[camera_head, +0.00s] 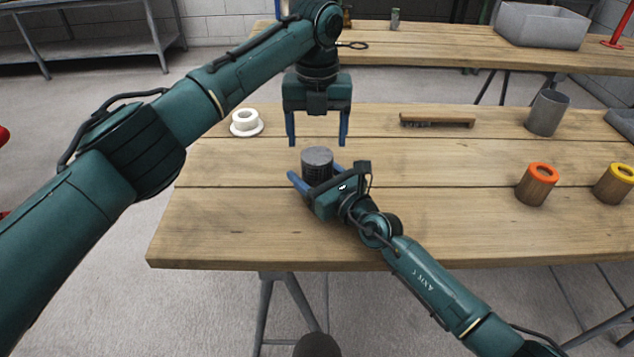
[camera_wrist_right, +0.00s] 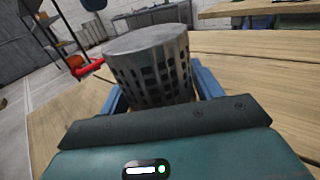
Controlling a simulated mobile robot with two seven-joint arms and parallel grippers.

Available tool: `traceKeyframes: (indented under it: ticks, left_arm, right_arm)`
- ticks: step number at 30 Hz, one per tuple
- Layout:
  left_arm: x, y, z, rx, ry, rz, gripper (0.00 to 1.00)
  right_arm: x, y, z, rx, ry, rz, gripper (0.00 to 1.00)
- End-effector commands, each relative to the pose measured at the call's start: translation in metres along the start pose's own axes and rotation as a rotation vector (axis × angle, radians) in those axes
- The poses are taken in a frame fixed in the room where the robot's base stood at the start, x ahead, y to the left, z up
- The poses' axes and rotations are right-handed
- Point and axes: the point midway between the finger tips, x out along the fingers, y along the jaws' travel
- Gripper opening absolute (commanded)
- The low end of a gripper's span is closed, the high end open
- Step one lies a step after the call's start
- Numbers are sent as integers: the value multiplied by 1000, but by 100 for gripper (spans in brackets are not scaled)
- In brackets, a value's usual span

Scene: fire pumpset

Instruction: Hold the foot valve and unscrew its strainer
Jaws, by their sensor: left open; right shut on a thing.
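The foot valve stands upright on the wooden table, its grey slotted strainer (camera_head: 317,157) on top with a flat closed end. In the right wrist view the strainer (camera_wrist_right: 152,70) fills the upper middle. My right gripper (camera_head: 315,173) is shut on the foot valve from the front, with one blue finger on each side, low down. The valve body below the strainer is hidden by the gripper. My left gripper (camera_head: 316,143) points straight down above the strainer. It is open and empty, its two fingers spread to either side and apart from it.
On the same table (camera_head: 440,220) are a white flanged ring (camera_head: 246,122), a brush (camera_head: 437,120), a grey metal cup (camera_head: 547,113), an orange-topped can (camera_head: 537,184) and a yellow-topped can (camera_head: 615,184). A grey bin (camera_head: 542,24) stands on the back table. The table's left front is clear.

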Motion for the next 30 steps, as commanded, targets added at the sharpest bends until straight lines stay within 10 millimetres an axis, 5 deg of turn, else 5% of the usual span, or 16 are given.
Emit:
traceKeyframes:
  ticks: [14, 21, 25, 30]
  left_arm:
    - [-1, 0, 0, -3, 0, 0, 77]
    - [-45, -1, -2, -171, -4, -2, 81]
    - [-54, -1, -4, -232, 0, 1, 81]
    - [-35, 0, -4, -237, 2, 1, 81]
  right_arm:
    - [0, -1, 0, -1, 1, -1, 18]
    - [0, -1, -1, -1, 1, -1, 0]
    - [0, -1, -1, -1, 1, -2, 0]
    - [0, -1, -1, -1, 1, -1, 0]
